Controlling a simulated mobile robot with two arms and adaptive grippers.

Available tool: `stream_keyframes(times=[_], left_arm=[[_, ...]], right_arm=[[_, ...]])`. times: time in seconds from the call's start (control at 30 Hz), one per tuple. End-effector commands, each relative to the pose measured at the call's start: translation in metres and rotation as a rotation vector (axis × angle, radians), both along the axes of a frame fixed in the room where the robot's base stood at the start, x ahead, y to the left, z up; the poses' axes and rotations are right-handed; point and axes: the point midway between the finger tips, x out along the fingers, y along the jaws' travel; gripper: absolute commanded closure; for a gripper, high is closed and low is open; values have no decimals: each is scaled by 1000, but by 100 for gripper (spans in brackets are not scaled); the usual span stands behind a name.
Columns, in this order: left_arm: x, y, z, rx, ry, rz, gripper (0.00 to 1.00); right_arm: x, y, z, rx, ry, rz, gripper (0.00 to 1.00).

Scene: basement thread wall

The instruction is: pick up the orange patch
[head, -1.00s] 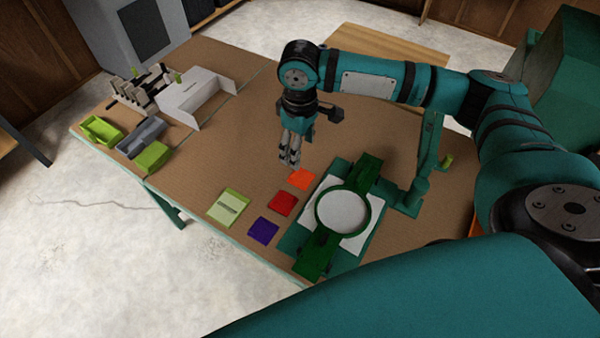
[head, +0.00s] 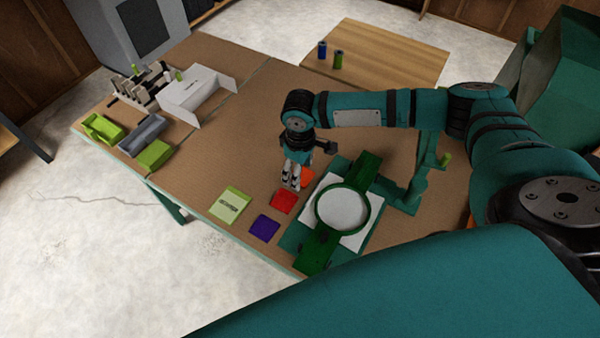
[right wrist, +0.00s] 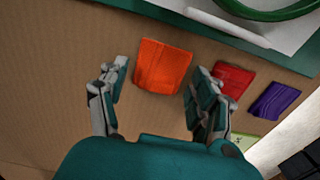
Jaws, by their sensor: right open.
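The orange patch (head: 307,178) lies flat on the brown table beside the green hoop frame. In the head view my right gripper (head: 291,185) hangs just in front of it and hides part of it. In the right wrist view the orange patch (right wrist: 163,67) lies between and slightly beyond the two fingertips of my right gripper (right wrist: 158,82). The fingers are spread and empty, and whether they touch the table cannot be told. My left gripper is not in view.
A red patch (head: 283,201), a purple patch (head: 264,228) and a light green packet (head: 229,205) lie nearby. The green hoop frame (head: 367,172) with white cloth stands close on the right. A white open box (head: 199,97) stands farther back.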

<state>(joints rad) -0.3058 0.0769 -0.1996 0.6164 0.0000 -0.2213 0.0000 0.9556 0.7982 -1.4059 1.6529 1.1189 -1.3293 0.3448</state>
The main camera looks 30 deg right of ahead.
Motion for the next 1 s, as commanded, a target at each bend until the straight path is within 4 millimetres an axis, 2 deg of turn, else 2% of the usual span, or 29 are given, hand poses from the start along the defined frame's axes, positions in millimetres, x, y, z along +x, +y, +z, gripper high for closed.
stream_keyframes(times=[0.07,0.23,0.37,0.67,0.93,1.0], left_arm=[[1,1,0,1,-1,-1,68],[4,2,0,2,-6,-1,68],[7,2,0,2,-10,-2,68],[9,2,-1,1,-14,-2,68],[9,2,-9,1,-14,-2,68],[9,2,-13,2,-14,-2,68]], right_arm=[[0,0,0,0,0,0,37],[0,0,0,0,0,0,59],[0,0,1,0,0,-1,65],[1,0,5,1,-2,-1,65],[2,0,37,3,-4,-1,65],[0,18,35,5,-1,5,65]])
